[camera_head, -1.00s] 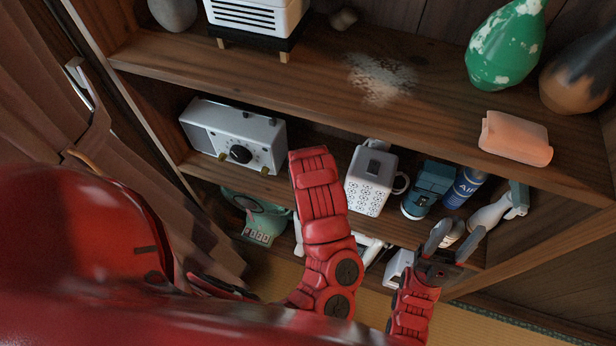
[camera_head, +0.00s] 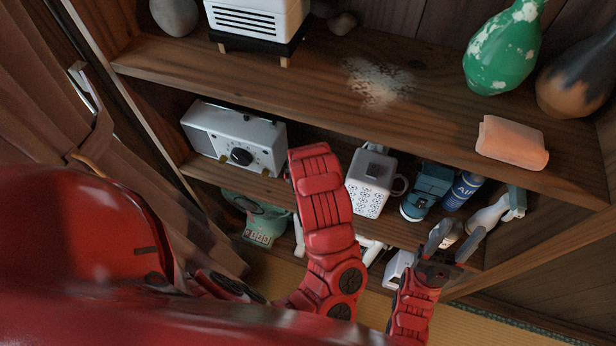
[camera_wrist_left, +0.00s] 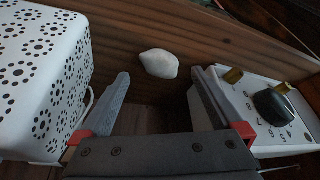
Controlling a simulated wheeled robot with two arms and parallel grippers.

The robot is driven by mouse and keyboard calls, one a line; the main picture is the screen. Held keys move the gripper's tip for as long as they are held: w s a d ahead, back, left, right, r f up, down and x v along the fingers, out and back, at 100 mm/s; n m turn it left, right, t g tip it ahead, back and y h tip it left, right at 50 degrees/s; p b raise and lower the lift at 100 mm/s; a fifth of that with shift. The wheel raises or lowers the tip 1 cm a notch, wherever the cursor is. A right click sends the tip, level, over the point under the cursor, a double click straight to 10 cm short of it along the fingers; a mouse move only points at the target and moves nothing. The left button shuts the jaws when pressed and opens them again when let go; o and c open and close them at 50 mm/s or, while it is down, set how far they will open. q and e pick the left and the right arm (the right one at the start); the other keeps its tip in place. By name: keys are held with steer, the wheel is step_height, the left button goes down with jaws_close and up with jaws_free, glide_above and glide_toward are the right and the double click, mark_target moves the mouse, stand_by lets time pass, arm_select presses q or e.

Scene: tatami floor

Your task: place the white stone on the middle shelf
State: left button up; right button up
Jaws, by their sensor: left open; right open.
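The white stone (camera_wrist_left: 158,63) shows in the left wrist view, resting against brown wood of the shelf. It lies between the tips of my left gripper (camera_wrist_left: 160,74), which is open, with a visible gap on each side of the stone. In the head view my left arm hides both the stone and the left gripper. The middle shelf (camera_head: 330,154) holds a radio and a white perforated box, and my left arm reaches between them. My right gripper (camera_head: 455,239) is open and empty, low at the right in front of the shelves.
The white radio (camera_head: 236,139) and the perforated box (camera_head: 367,195) stand close on either side of my left gripper. Right of the box are a teal object (camera_head: 424,190) and a blue can (camera_head: 461,190). A pink folded cloth (camera_head: 511,143) lies on the shelf above.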

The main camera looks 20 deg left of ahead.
arm_select(q)
steer(key=p+v, duration=0.7)
steer(key=p, duration=0.1)
steer(key=shift+r, duration=0.2)
stand_by(0.3)
